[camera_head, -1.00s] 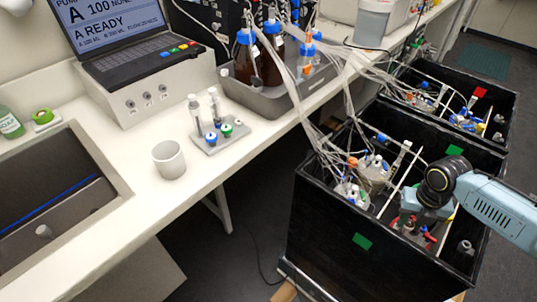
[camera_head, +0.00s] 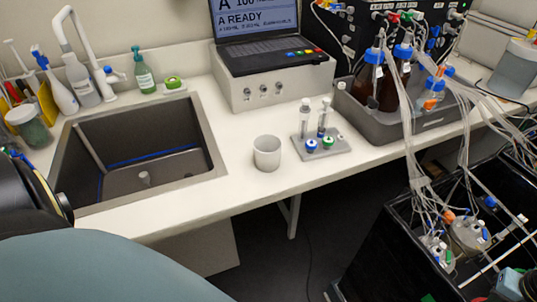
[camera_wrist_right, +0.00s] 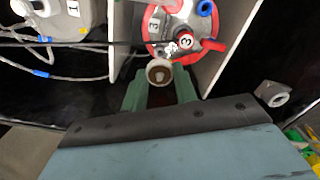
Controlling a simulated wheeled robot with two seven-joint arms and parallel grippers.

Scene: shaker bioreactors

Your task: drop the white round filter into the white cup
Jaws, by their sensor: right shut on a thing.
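The white cup (camera_head: 267,153) stands upright on the white bench, right of the sink, in the head view. Its inside bottom cannot be seen. In the right wrist view my right gripper (camera_wrist_right: 160,88) is shut on the white round filter (camera_wrist_right: 159,71), a small pale ring with a brownish centre at the fingertips. The gripper is over a black box, close to a red-rimmed vessel lid marked 3 (camera_wrist_right: 186,40). My left arm fills the lower left of the head view, and its gripper is not visible.
A small rack (camera_head: 322,147) with vials and coloured caps stands right of the cup. The sink (camera_head: 146,197) is to the left. A grey tray (camera_head: 408,127) of bottles and a black box (camera_head: 385,245) with tubing are to the right.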

